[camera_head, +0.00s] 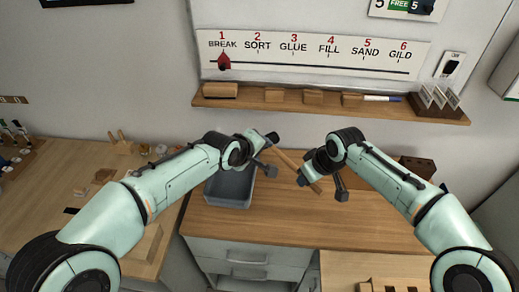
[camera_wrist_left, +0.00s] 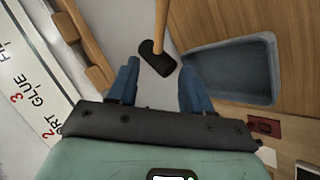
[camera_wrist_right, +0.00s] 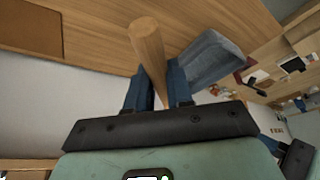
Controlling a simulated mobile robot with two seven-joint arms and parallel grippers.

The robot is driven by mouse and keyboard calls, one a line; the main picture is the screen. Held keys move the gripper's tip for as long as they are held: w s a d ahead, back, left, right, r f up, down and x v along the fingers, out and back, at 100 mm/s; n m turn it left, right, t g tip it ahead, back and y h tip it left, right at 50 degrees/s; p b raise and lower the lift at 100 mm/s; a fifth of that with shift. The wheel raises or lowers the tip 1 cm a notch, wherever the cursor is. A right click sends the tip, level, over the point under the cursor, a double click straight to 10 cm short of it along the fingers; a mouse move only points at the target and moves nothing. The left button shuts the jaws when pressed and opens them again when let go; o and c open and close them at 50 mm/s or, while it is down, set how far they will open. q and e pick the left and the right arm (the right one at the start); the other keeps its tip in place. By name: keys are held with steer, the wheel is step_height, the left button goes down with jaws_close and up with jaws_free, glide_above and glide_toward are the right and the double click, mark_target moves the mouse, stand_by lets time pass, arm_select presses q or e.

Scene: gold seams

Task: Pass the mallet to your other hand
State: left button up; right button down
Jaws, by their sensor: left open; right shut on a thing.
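The mallet has a pale wooden handle (camera_head: 289,161) and a dark head (camera_wrist_left: 157,60). My right gripper (camera_head: 308,178) is shut on the handle, and the handle's butt end (camera_wrist_right: 147,38) sticks out past its fingers in the right wrist view. My left gripper (camera_head: 268,155) is open near the head end. In the left wrist view the head shows between and just beyond the spread fingers of the left gripper (camera_wrist_left: 160,84), with clear gaps to both. The mallet is held in the air above the workbench. In the head view the arms partly hide it.
A grey open bin (camera_head: 230,188) stands on the wooden workbench (camera_head: 290,225) below my left gripper. A wall shelf (camera_head: 330,108) with wooden blocks runs behind, under a numbered sign (camera_head: 310,55). A dark brown block (camera_head: 418,166) stands right. The bench front is clear.

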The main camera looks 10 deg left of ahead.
mark_target(274, 149)
arm_select(q)
steer(key=x, duration=1.2)
steer(key=shift+d+r, duration=0.15)
jaws_close()
steer(key=shift+r, duration=0.1)
arm_select(e)
steer(key=c, duration=0.9)
jaws_free()
steer(key=shift+r, duration=0.15)
steer(key=v, duration=1.1)
steer(key=shift+s+d+r, duration=0.1)
steer(key=shift+r, duration=0.25)
